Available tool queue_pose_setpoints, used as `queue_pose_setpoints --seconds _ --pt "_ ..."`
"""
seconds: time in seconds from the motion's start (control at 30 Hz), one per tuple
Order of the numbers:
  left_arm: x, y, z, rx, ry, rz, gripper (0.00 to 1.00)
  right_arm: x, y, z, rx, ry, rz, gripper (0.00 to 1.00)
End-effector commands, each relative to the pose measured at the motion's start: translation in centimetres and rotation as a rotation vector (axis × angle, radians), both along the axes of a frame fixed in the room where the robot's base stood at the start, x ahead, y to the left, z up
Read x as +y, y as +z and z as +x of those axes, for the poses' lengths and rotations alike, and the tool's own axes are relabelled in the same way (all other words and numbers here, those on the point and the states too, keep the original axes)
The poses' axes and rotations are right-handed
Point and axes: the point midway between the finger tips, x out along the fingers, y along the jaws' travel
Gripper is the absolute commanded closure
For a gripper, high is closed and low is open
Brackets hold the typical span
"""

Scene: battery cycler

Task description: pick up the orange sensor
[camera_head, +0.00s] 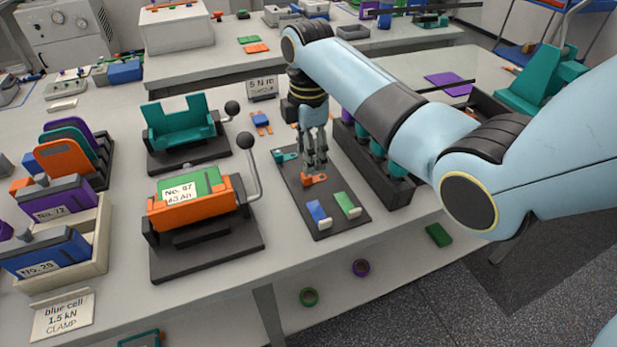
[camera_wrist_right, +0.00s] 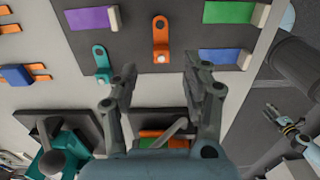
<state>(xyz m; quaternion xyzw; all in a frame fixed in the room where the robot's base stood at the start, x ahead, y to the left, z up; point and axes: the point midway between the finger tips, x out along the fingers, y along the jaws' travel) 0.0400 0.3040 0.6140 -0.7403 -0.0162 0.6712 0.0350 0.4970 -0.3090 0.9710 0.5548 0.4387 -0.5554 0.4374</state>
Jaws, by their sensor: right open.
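The orange sensor (camera_head: 314,179) lies on a dark mat (camera_head: 347,225) in the head view, a small flat piece with a rounded end. In the right wrist view, the orange sensor (camera_wrist_right: 160,45) shows whole, with a round grey spot. My right gripper (camera_head: 316,166) points down above the mat near it, and its fingertips partly overlap it in the head view. In the right wrist view, my right gripper (camera_wrist_right: 158,80) is open and empty, with the sensor beyond the gap between its fingertips. My left gripper (camera_wrist_right: 288,128) seems to show at the right of that view.
A black rack (camera_head: 376,180) stands close right. The orange clamp fixture (camera_head: 193,205) with its lever stands left.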

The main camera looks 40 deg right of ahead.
Motion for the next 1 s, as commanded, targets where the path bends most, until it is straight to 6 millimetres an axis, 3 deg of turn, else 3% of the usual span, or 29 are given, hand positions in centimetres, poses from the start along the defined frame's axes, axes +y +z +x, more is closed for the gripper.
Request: queue_pose_setpoints --seconds 0.4,0.67,1.0 --pt "0.3 0.5 0.0 0.0 -0.001 0.003 0.6 0.3 -5.1 -0.1 0.001 0.0 -0.001 0.52" --pt "0.3 0.5 0.0 0.0 -0.001 0.003 0.6 0.3 -5.5 -0.1 -0.002 0.0 -0.001 0.52" --pt "0.3 0.5 0.0 0.0 -0.001 0.003 0.6 0.3 -5.5 -0.1 -0.002 -0.001 -0.001 0.95"
